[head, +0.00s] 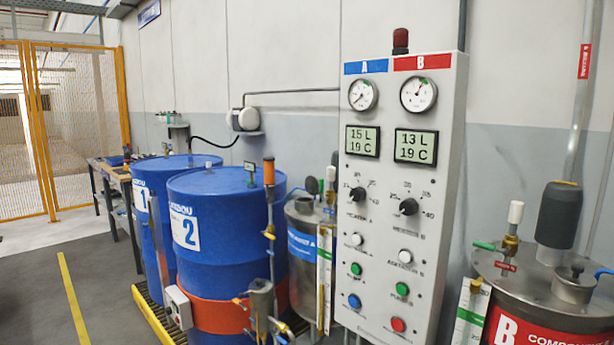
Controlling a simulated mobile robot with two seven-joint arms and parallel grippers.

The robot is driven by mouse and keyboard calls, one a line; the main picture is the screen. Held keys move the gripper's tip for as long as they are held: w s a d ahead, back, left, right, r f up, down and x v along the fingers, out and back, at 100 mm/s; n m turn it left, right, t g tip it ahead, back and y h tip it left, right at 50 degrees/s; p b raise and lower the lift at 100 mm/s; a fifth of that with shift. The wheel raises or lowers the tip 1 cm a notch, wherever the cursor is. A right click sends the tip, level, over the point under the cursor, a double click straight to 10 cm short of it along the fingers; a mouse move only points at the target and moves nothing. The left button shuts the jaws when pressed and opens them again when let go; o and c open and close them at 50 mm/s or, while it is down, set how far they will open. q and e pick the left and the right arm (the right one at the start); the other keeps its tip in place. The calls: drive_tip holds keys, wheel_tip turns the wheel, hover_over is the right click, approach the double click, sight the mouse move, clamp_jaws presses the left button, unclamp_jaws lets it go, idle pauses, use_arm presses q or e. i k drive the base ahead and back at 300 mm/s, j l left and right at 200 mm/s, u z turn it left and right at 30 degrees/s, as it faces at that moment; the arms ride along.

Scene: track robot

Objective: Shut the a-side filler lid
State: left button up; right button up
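The A-side tank (302,262) is a grey metal drum with a blue label, standing between the blue drums and the control panel. The panel hides its right part. On its top is a short filler neck (299,205). A dark round disc (312,186) stands up just above and behind the neck; it looks like the filler lid raised open, but it is small and I cannot be sure. Neither of my grippers is in view.
A tall control panel (402,200) with gauges and knobs stands right of the A-side tank. Blue drums 1 (150,215) and 2 (222,240) stand left, with pipes and valves in front. The B tank (545,300) is at right. Floor at left (35,290) is clear.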

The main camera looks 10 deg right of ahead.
sight(312, 183)
drive_tip(key=i+j, duration=0.7)
drive_tip(key=j, duration=0.2)
drive_tip(key=i+j+z, duration=0.1)
drive_tip(key=i+j, duration=0.25)
drive_tip(key=j, duration=0.1)
